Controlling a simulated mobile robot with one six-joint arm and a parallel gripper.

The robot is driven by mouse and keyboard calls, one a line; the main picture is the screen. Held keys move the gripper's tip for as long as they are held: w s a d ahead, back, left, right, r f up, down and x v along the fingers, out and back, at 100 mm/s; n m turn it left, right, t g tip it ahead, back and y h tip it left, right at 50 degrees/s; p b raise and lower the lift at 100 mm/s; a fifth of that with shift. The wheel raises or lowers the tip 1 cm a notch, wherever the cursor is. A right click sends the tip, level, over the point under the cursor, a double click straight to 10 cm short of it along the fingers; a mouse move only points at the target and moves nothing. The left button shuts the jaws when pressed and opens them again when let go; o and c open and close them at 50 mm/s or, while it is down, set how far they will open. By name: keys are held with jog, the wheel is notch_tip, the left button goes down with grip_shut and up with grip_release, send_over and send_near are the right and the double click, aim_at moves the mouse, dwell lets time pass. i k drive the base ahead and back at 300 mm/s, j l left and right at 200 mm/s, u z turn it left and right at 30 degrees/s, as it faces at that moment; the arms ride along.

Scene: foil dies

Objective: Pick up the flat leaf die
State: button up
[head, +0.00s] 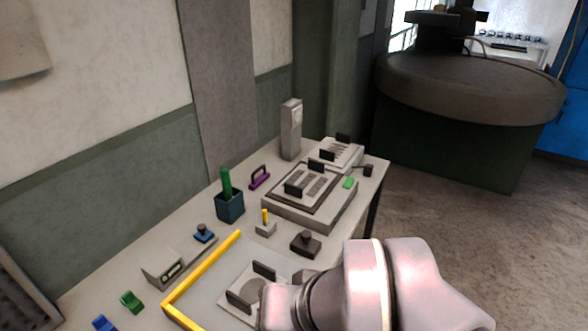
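Three flat pale plates with upright dark grips show in the head view. One die plate (234,283) has a round grey patch and lies inside a yellow-edged area, partly hidden by my arm. A second die plate (305,199) with dark oblong marks lies on a grey block in the middle of the table. A third die plate (336,163) with a dark zigzag pattern is at the far end. I cannot tell which is the flat leaf die. My arm's wrist covers the bottom middle; my gripper's fingers do not show.
The table (215,265) runs along the wall. A yellow edging (203,267) bounds the near area. A dark cup (230,207) with a green rod, a purple handle (260,177), a dark knobbed block (306,243) and a tall grey post (291,130) stand around the plates.

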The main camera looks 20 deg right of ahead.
aim_at(335, 147)
jog(key=i+l+u, duration=0.25)
jog(key=l, duration=0.55)
jog(key=i+l+u, duration=0.25)
jog(key=l, duration=0.65)
jog(key=i+l+u, duration=0.2)
jog(key=l, duration=0.7)
jog(key=i+l+u, duration=0.25)
jog(key=l, duration=0.7)
jog(key=l+u, duration=0.25)
jog(key=l, duration=0.7)
jog(key=i, duration=0.05)
